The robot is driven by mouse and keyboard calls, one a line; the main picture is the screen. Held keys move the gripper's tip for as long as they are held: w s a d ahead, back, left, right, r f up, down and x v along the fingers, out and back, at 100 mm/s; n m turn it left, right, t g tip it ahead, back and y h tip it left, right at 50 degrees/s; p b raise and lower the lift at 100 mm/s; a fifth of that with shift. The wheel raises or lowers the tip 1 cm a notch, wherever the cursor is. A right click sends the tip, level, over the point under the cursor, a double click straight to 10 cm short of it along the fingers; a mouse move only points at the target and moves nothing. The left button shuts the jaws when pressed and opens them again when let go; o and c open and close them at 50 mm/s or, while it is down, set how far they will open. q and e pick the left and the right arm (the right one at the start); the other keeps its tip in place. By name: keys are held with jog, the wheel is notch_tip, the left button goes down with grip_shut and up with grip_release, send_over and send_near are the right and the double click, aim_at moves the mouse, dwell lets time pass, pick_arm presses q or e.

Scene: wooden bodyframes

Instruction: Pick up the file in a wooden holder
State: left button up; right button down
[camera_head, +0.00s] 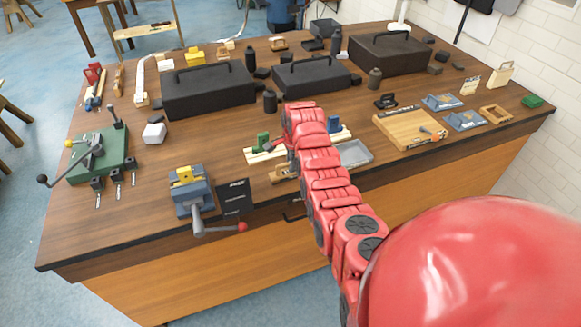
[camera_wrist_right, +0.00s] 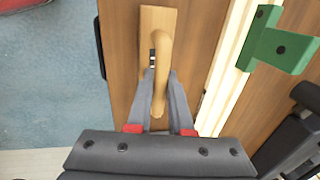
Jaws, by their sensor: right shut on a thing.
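The file (camera_wrist_right: 158,100) shows its tan wooden handle in the right wrist view, with a small dark metal part beside its upper end. The wooden holder (camera_wrist_right: 152,17) is a flat light block under it on the brown bench. My right gripper (camera_wrist_right: 160,73) is shut on the file, one grey finger on each side of the handle. The handle still lies over the holder; I cannot tell whether the file touches it. In the head view the holder (camera_head: 283,175) lies near the bench's front edge, partly hidden by my right arm. My left gripper is not in view.
A pale wooden piece with a green block (camera_wrist_right: 268,45) lies close on the right. A grey tray (camera_head: 354,153) and a cutting board (camera_head: 410,128) lie right of my arm. A blue vise (camera_head: 190,192) stands left. Black toolboxes (camera_head: 208,92) stand behind.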

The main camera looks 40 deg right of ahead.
jog(key=shift+r, duration=0.2)
notch_tip(320, 180, up, 3)
jog(key=b, duration=0.2)
jog(key=shift+f+b, duration=0.2)
jog(key=shift+b, duration=0.15)
jog(key=shift+s+a+r, duration=0.2)
jog(key=shift+s+a, duration=0.35)
jog(key=shift+s, duration=0.05)
jog(key=shift+s+a+r, duration=0.15)
jog(key=shift+s+a, duration=0.4)
jog(key=s+a+r+p, duration=0.1)
jog(key=s+a+p, duration=0.7)
jog(key=p, duration=0.4)
jog(key=shift+s+a, duration=0.3)
jog(key=shift+s, duration=0.5)
jog(key=c, duration=1.5)
grip_release()
jog(key=shift+c, duration=0.2)
grip_shut()
jog(key=shift+f, duration=0.1)
